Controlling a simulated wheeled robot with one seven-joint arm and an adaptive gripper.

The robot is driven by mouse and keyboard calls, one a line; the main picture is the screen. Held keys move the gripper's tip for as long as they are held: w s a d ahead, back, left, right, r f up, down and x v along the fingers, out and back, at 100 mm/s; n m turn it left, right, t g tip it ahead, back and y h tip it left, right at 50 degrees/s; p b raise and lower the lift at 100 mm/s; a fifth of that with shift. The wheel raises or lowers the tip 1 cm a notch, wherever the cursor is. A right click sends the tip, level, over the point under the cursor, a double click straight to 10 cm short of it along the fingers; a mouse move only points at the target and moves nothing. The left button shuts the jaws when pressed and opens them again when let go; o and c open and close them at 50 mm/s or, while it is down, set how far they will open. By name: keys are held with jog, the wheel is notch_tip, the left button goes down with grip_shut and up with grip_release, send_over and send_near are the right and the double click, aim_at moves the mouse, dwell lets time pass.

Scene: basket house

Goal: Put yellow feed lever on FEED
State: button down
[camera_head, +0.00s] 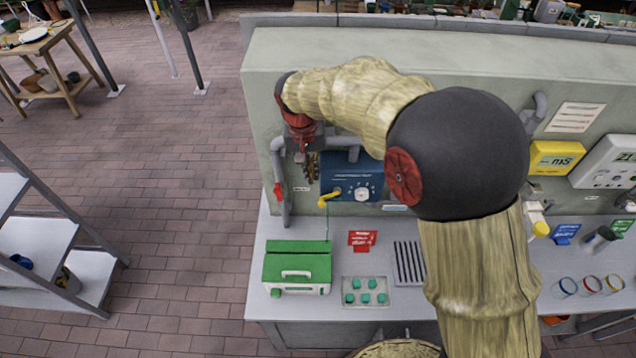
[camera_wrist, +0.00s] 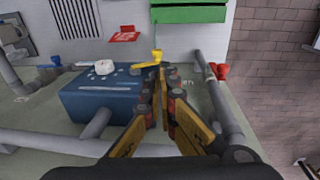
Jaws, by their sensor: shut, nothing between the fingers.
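The yellow feed lever (camera_head: 329,198) sits on the left front of a blue box (camera_head: 340,171) fixed to the grey wall panel. In the head view its free end points left and slightly down from its pivot. A white round dial (camera_head: 362,194) is to its right. No FEED mark is readable. My gripper (camera_head: 312,166) is shut and empty, up and left of the lever. In the wrist view the fingertips (camera_wrist: 162,76) are close to the lever (camera_wrist: 148,64), which shows just past them. I cannot tell whether they touch. The blue box (camera_wrist: 98,97) is left of the fingers there.
A grey pipe (camera_head: 282,180) with a red valve handle runs left of the box; it also shows in the wrist view (camera_wrist: 218,100). A green-lidded box (camera_head: 297,262), a red card (camera_head: 362,240) and a button tray (camera_head: 368,291) are on the bench below.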

aim_at(320, 203)
jog(key=f, duration=0.4)
jog(key=d+f+p, duration=0.1)
jog(key=f, duration=0.3)
jog(key=f+p, duration=0.1)
jog(key=f, duration=0.3)
jog(key=shift+w+d+f, duration=0.25)
jog(key=shift+w+d, duration=0.05)
jog(key=shift+w, duration=0.05)
jog(key=shift+f, duration=0.1)
